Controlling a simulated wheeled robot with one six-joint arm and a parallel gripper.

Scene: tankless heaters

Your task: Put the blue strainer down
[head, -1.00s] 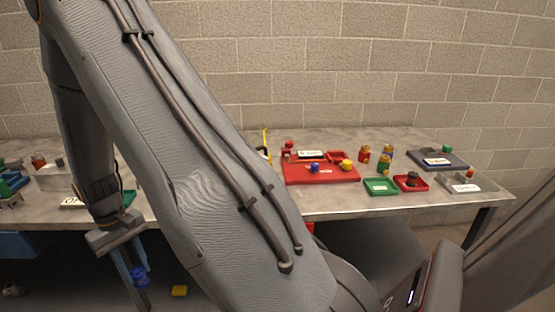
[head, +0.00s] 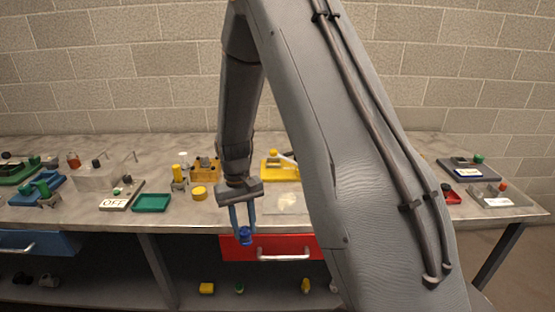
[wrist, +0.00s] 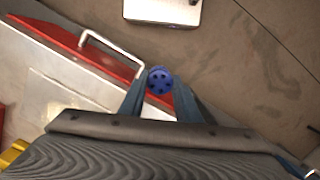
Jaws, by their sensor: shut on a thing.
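The blue strainer (head: 246,236) is a small blue piece held between the fingertips of my gripper (head: 243,222). My gripper points down and is shut on it, in front of the bench's front edge and near the red drawer (head: 285,246). In the wrist view the strainer (wrist: 160,80) shows as a round blue disc with dark holes, between the two blue fingers of my gripper (wrist: 160,94). The red drawer front and its pale handle (wrist: 112,52) show beside it there.
A blue drawer (head: 35,244) is at left. Several small items lie on the shelf below. My arm hides part of the bench.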

